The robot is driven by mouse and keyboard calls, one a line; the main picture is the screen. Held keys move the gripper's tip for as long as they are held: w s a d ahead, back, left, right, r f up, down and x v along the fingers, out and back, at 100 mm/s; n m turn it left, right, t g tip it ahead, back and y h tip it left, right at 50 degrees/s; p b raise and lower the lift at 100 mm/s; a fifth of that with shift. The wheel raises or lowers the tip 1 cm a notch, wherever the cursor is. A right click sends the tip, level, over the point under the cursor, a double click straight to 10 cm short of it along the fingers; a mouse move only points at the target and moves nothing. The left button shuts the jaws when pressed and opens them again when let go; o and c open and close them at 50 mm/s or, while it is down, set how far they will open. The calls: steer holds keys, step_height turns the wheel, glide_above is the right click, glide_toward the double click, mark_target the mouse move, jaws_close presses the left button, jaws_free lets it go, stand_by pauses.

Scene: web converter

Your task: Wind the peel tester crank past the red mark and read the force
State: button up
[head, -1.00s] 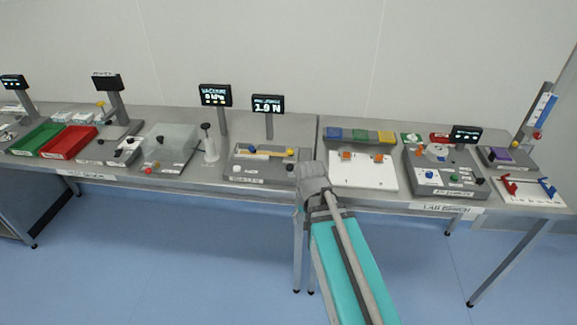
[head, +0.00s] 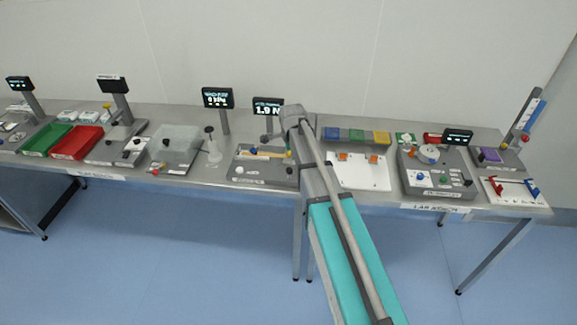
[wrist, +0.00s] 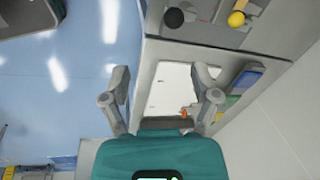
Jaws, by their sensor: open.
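The peel tester (head: 252,174) is a low grey unit on the bench in the head view, with a yellow strip across it. Its display (head: 263,104) is partly covered by my arm and seems to read 1.9 N, blurred. In the head view my arm hides the tester's right edge.
A white board (head: 360,172) with orange blocks lies right of the tester; it also shows between my fingers in the wrist view (wrist: 168,82). A clear box (head: 176,142) and a post with a black knob (head: 211,142) stand left. Coloured bins (head: 357,136) sit behind the board.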

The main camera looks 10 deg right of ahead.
mark_target(290, 168)
steer(key=shift+w+r+m, duration=0.25)
steer(key=shift+w+m, duration=0.1)
steer(key=shift+w, duration=0.15)
steer(key=shift+w+r+m, duration=0.25)
steer(key=shift+w+m, duration=0.1)
steer(key=shift+w, duration=0.1)
steer(key=shift+f, duration=0.15)
steer(key=f+b, duration=0.4)
steer(key=w+f+b, duration=0.1)
steer(key=f+b, duration=0.3)
steer(key=f, duration=0.1)
steer(key=w+f+b, duration=0.1)
steer(key=f+b, duration=0.3)
steer(key=b, duration=0.1)
steer(key=shift+w+d+f, duration=0.15)
steer(key=shift+w, duration=0.1)
stand_by(0.4)
jaws_close()
